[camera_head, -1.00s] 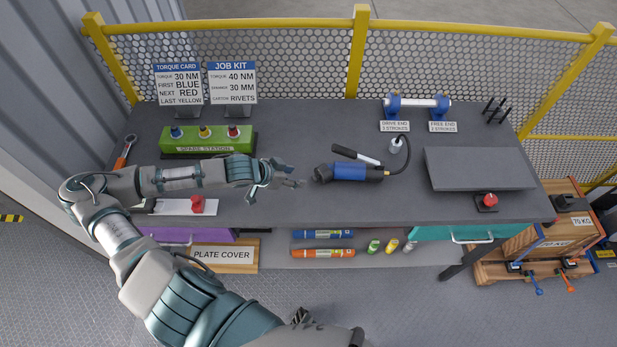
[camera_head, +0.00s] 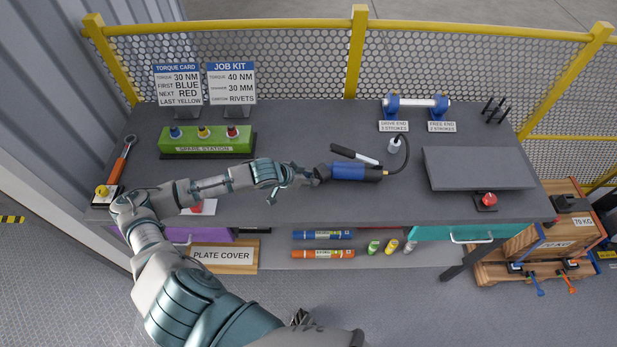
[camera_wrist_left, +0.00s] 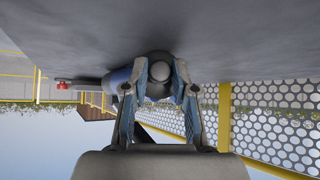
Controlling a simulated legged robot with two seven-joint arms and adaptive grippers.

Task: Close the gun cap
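The blue gun (camera_head: 350,172) lies on the bench right of centre in the head view, with a dark cap (camera_head: 322,173) at its left end and a black and silver lever behind it. My left gripper (camera_head: 309,176) reaches in from the left at the cap end. In the left wrist view its two fingers (camera_wrist_left: 160,78) stand apart, one on each side of the gun's round end (camera_wrist_left: 158,64). I cannot tell whether the pads touch it. The gun's body behind that end is mostly hidden there.
A hose runs from the gun to a small fitting (camera_head: 395,145). A green spare station (camera_head: 205,146) stands behind my left arm, and a grey sloped panel (camera_head: 480,169) stands at right. A red button (camera_head: 489,199) is in front of the panel. The bench centre front is clear.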

